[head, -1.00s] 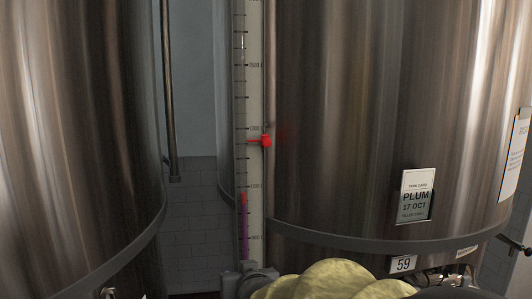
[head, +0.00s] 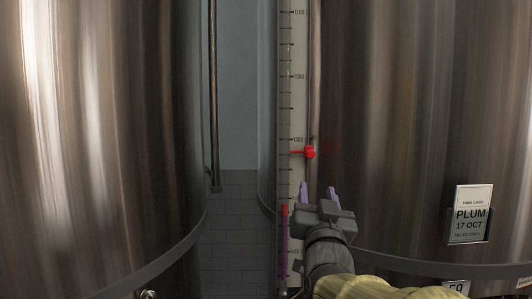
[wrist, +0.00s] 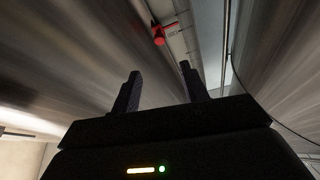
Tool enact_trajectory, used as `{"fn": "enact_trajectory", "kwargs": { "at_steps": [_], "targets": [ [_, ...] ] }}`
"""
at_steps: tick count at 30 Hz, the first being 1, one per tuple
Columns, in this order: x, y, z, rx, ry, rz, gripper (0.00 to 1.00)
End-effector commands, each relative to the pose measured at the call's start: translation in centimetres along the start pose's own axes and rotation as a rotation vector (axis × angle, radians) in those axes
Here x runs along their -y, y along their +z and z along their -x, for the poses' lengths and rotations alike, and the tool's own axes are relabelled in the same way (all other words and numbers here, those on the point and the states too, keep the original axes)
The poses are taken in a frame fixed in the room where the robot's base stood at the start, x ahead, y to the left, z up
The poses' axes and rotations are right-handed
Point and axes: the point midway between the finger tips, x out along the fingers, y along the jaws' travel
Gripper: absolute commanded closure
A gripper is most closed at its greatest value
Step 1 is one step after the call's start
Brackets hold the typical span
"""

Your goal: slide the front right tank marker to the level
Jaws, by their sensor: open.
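The red marker (head: 309,152) sits on the rail at the right edge of the level scale (head: 299,100) on the right tank (head: 400,120), with its pointer just below a numbered line. The purple liquid column (head: 284,240) in the sight tube stands well below the marker, with a red part at its top. My gripper (head: 319,190) is open and empty, below the marker, its fingers pointing up. In the wrist view the marker (wrist: 159,36) shows beyond and between the fingertips (wrist: 159,70), apart from them.
A tank card reading PLUM, 17 OCT (head: 470,214) hangs on the right tank. The left tank (head: 90,120) stands close by. A narrow gap with a tiled wall (head: 238,215) and a vertical pipe (head: 213,100) lies between the tanks.

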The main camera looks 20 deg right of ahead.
Motion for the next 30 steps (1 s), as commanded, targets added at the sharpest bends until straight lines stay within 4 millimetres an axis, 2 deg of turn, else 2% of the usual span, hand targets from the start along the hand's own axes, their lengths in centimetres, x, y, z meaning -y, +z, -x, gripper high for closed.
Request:
{"fn": "enact_trajectory", "kwargs": {
  "at_steps": [24,30],
  "targets": [
    [0.1,-0.3,-13.7,0.003,0.0,0.002,0.56],
    [0.0,-0.1,-15.8,0.002,0.001,0.002,0.56]
  ]
}}
